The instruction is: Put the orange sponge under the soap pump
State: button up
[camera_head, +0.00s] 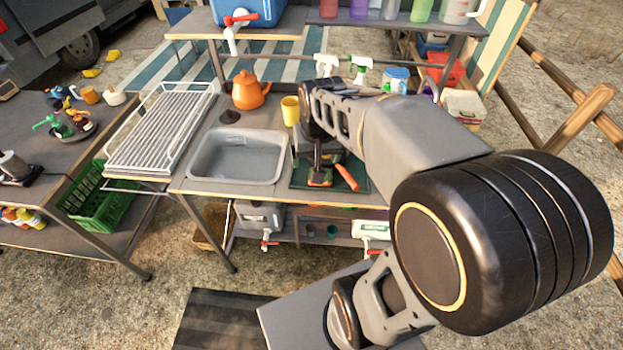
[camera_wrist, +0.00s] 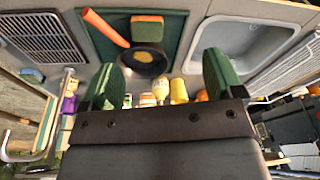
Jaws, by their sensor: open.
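The orange sponge (camera_wrist: 147,32) lies on a dark green mat (camera_wrist: 180,30) in the wrist view, with a green layer along one edge. My gripper (camera_wrist: 162,72) is open, its green-padded fingers apart with nothing held between them. In the head view my gripper (camera_head: 320,160) points down above the mat (camera_head: 362,184), and an orange patch (camera_head: 320,179) under it looks like the sponge, partly hidden. A green pump bottle (camera_head: 61,129) stands on a round turntable at the left table; I cannot tell whether it is the soap pump.
A dark pan (camera_wrist: 146,64) with an orange handle (camera_wrist: 105,27) lies beside the sponge. The grey sink (camera_head: 237,157) is left of the mat. A yellow cup (camera_head: 290,110) and orange kettle (camera_head: 250,91) stand behind. A white dish rack (camera_head: 160,130) stands between sink and left table.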

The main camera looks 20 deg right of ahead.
jog(key=shift+o, duration=1)
jog(key=w+d+f+m+g, duration=0.2)
jog(key=w+d+f+m, duration=0.1)
jog(key=w+d+f, duration=0.2)
jog(key=shift+w+f, duration=0.4)
jog(key=shift+w, duration=0.75)
jog(key=f, duration=0.7)
jog(key=shift+w+d+f+p, duration=0.15)
jog(key=shift+d+f+p, duration=0.05)
jog(key=shift+f+p, duration=0.75)
jog(key=shift+f, duration=2.45)
jog(key=c, duration=0.9)
jog(key=shift+o, duration=0.2)
jog(key=shift+r, duration=0.1)
